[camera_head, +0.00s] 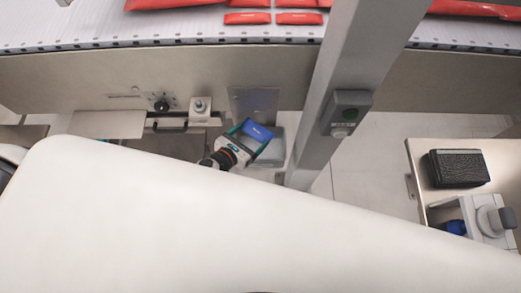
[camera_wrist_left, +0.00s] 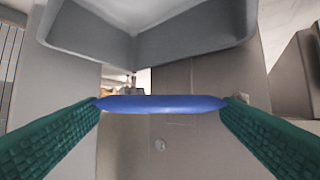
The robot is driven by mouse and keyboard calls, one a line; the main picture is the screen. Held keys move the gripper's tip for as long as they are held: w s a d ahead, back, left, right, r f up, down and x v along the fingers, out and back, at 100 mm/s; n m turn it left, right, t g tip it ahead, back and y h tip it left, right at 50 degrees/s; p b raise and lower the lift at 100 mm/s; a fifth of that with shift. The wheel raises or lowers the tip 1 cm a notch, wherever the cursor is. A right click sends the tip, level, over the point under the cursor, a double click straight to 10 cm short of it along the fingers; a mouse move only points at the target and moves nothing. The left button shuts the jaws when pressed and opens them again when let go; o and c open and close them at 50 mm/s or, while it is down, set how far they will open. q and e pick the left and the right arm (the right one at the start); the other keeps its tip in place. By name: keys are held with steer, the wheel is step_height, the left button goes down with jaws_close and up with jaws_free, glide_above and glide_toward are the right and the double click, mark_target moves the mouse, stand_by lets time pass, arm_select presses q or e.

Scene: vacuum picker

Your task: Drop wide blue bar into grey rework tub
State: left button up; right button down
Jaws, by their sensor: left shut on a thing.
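The wide blue bar (camera_head: 258,131) is held between the fingers of my left gripper (camera_head: 255,134), below the conveyor's side panel. In the left wrist view the blue bar (camera_wrist_left: 160,104) spans level between the two green ribbed fingers, its ends touching them. A grey tub (camera_head: 274,153) shows partly behind the gripper in the head view; the rest of it is hidden. In the left wrist view a grey open tub (camera_wrist_left: 190,45) fills the top, apart from the bar in the picture. My right gripper is not in view.
A grey post (camera_head: 345,85) with a button box (camera_head: 347,112) stands right of the gripper. The conveyor (camera_head: 190,30) carries red packs (camera_head: 298,17). At the right, a table (camera_head: 418,165) holds a black box (camera_head: 457,168) and a grey device (camera_head: 490,220).

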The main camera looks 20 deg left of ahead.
arm_select(q)
steer(key=o, duration=0.8)
steer(key=v, duration=1.2)
steer(key=shift+b, duration=0.4)
